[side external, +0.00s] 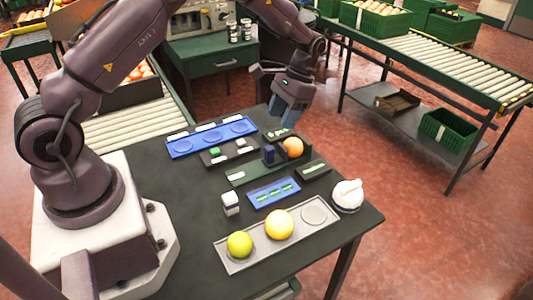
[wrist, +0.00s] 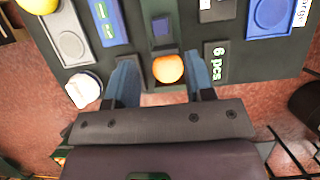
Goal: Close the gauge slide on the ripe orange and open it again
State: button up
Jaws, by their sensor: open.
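The ripe orange (side external: 293,147) sits at the far end of the dark green gauge (side external: 240,176); it also shows in the wrist view (wrist: 168,69). The gauge slide, a dark blue block (side external: 269,154), stands upright beside the orange; in the wrist view the block (wrist: 160,25) is a short gap from the orange. My gripper (side external: 284,118) is open and empty above the table's far edge, pointing down. In the wrist view its two blue fingers (wrist: 160,60) appear either side of the orange, apart from it. Their height above it is hard to tell.
A blue tray (side external: 178,149) with round recesses, a blue card holder (side external: 262,198), a white round-topped object (side external: 347,195) and a small white-capped box (side external: 230,203) surround the gauge.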

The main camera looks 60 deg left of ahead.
aim_at(269, 148)
jog(key=x, duration=1.1)
jog(key=shift+s+f, duration=0.1)
jog(key=shift+f, duration=0.2)
